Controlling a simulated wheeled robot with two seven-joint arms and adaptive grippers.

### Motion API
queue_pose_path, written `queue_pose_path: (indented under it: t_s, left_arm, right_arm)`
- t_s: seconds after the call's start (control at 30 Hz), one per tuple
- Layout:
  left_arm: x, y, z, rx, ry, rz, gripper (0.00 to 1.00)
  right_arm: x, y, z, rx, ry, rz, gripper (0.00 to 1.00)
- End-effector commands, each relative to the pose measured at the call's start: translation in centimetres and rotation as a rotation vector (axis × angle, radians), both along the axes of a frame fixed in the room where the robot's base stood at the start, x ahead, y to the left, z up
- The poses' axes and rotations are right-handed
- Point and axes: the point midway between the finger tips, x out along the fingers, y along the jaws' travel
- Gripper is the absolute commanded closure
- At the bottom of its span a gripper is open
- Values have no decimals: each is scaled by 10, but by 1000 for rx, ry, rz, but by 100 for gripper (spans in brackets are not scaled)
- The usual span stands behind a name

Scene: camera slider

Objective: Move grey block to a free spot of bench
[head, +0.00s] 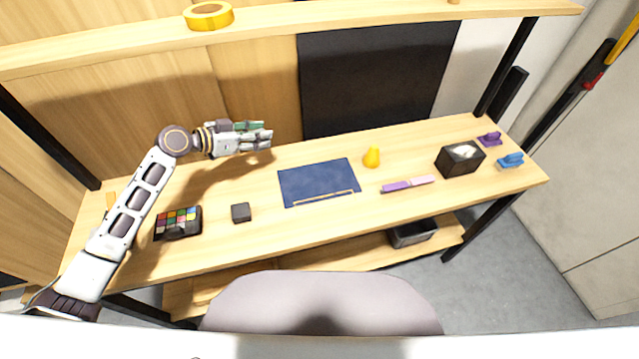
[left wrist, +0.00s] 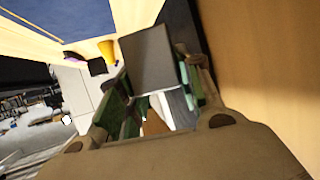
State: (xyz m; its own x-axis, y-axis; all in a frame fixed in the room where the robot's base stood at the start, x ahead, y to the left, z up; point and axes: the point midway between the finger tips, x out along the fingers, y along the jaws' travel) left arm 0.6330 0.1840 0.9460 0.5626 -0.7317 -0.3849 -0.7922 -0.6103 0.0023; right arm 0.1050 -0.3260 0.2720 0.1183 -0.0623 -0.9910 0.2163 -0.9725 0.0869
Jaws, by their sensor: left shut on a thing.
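My left gripper (head: 264,137) is above the back of the bench, left of centre. In the left wrist view, the left gripper (left wrist: 160,98) is shut on a grey block (left wrist: 150,58), whose flat face stands out beyond the fingers. In the head view the fingers largely hide this block. The bench (head: 300,232) is light wood. My right gripper is not in view.
A dark cube (head: 241,212) and a colour palette (head: 178,223) are at the front left. A blue mat (head: 318,182), yellow pear-like object (head: 372,157), purple-pink tool (head: 408,184) and black box (head: 460,159) lie to the right. A shelf (head: 330,19) runs above.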

Motion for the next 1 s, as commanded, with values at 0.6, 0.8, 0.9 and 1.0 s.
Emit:
queue_pose_path:
  t_s: [0.6, 0.8, 0.9, 1.0]
  left_arm:
    - [2, 0, 0, -1, 0, 15, 88]
    - [2, 0, -18, -2, 3, 15, 88]
    - [2, 0, -32, -1, 2, 16, 88]
    - [2, 0, -46, -2, 3, 17, 88]
  right_arm:
    - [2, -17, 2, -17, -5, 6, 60]
    - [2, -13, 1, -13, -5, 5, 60]
    - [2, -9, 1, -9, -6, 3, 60]
    - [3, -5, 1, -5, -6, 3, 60]
